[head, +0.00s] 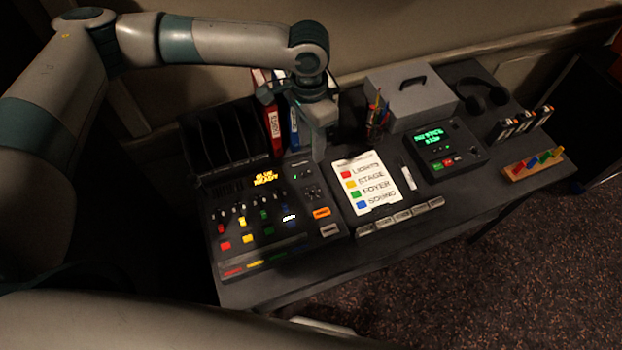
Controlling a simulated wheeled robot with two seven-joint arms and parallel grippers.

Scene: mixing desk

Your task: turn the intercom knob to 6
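The intercom appears to be the dark box (447,150) with a lit green display, right of the middle of the desk. It has small green and red buttons at its front. Its knob is too small and dark to make out, and so is any number it points at. My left gripper (318,150) points down over the back of the desk, behind the mixing console and left of the intercom, well apart from the box. Its fingers are seen nearly edge-on, so their opening cannot be told. My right gripper is not in view.
The mixing console (290,255) has an amber "BLUE READY" display. A colour-label sheet (366,184) lies between console and intercom. A grey box (411,92), pen holder (377,120), headphones (484,92) and binders (272,125) stand behind. A wooden rack (535,166) sits at right.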

